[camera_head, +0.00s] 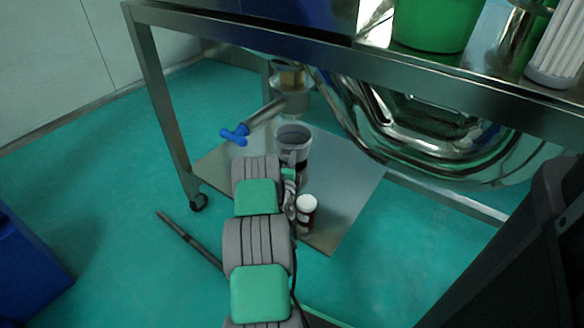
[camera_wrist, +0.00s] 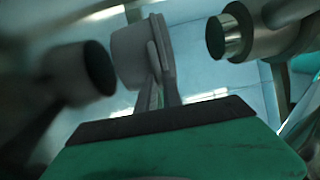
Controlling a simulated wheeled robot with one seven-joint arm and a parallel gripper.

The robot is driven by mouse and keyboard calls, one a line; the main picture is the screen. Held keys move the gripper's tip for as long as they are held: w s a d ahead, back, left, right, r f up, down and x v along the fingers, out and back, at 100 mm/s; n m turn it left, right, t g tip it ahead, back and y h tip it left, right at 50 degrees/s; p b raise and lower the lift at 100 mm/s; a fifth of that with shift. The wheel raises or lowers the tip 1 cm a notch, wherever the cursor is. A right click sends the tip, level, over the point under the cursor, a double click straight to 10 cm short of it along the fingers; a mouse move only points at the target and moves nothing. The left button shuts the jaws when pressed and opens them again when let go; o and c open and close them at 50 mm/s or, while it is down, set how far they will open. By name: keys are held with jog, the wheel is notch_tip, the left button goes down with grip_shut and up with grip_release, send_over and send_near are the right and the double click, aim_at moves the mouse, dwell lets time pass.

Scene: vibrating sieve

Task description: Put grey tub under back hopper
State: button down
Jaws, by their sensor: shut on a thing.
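The grey tub (camera_head: 292,134) is under the steel table in the head view, near the metal plate on the floor. My gripper (camera_head: 289,178) reaches it from the near side. In the wrist view my gripper (camera_wrist: 157,62) is shut on the side of the grey tub (camera_wrist: 130,54), at what looks like its handle. A metal outlet with an amber band (camera_head: 291,78), seemingly of the back hopper, hangs above and slightly behind the tub. Whether the tub is directly below it, or touches the plate, I cannot tell.
A metal pipe (camera_head: 264,113) with a blue valve handle (camera_head: 235,134) slants left of the tub. A white-capped bottle (camera_head: 307,213) stands on the plate (camera_head: 350,170). A curved steel vessel (camera_head: 420,120) hangs at right. In the wrist view, pipe ends flank the tub, at left (camera_wrist: 85,70) and right (camera_wrist: 230,36).

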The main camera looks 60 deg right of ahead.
notch_tip(320, 180, down, 2)
jog(key=shift+w+f, duration=0.1)
jog(key=shift+a, duration=0.1)
jog(key=shift+f+b, duration=0.1)
jog(key=shift+b, duration=0.25)
jog(key=c, duration=1.5)
grip_release()
